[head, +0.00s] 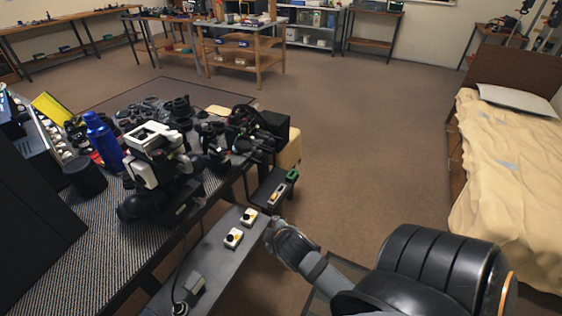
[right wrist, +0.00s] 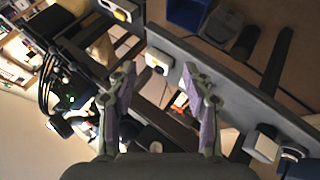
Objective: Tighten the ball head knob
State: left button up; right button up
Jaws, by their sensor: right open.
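I cannot pick out a ball head or its knob with certainty. A dark stand with white upper parts (head: 152,150) is upright on the dark ribbed bench mat (head: 90,240); its small details do not resolve. My right gripper (right wrist: 159,67) is open and empty, with its two purple-grey fingers apart. A small white box with a dark round top (right wrist: 158,59) shows beyond and between the fingertips, apart from them. In the head view my right wrist is beside the grey lower shelf, and its fingers are hardly visible. My left gripper is in neither view.
Small white boxes (head: 233,238) sit on the grey shelf (head: 215,265). A blue bottle (head: 104,141), a dark cylinder (head: 86,177) and many lens parts crowd the bench. A blue bin (right wrist: 187,14) shows in the wrist view. Open floor lies between bench and bed (head: 505,150).

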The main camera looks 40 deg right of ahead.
jog(key=s+a+f+m+g+y, duration=0.2)
jog(key=s+a+m+g, duration=0.35)
jog(key=s, duration=0.25)
notch_tip(320, 180, down, 7)
jog(key=d+p, duration=0.2)
jog(key=p, duration=0.2)
jog(key=shift+w+f, duration=0.2)
jog(key=shift+w, duration=0.25)
jog(key=s+d+f+p, duration=0.2)
jog(key=s+f+p, duration=0.3)
jog(key=f, duration=0.9)
jog(key=s+f+p, duration=0.1)
jog(key=s+f, duration=0.4)
jog(key=s, duration=0.3)
jog(key=s+f+g+p, duration=0.1)
jog(key=s+f, duration=0.3)
jog(key=s, duration=0.5)
jog(key=shift+s+d+f+m, duration=0.15)
jog(key=shift+d+f+m, duration=0.15)
jog(key=shift+f+m, duration=0.05)
jog(key=shift+g, duration=0.25)
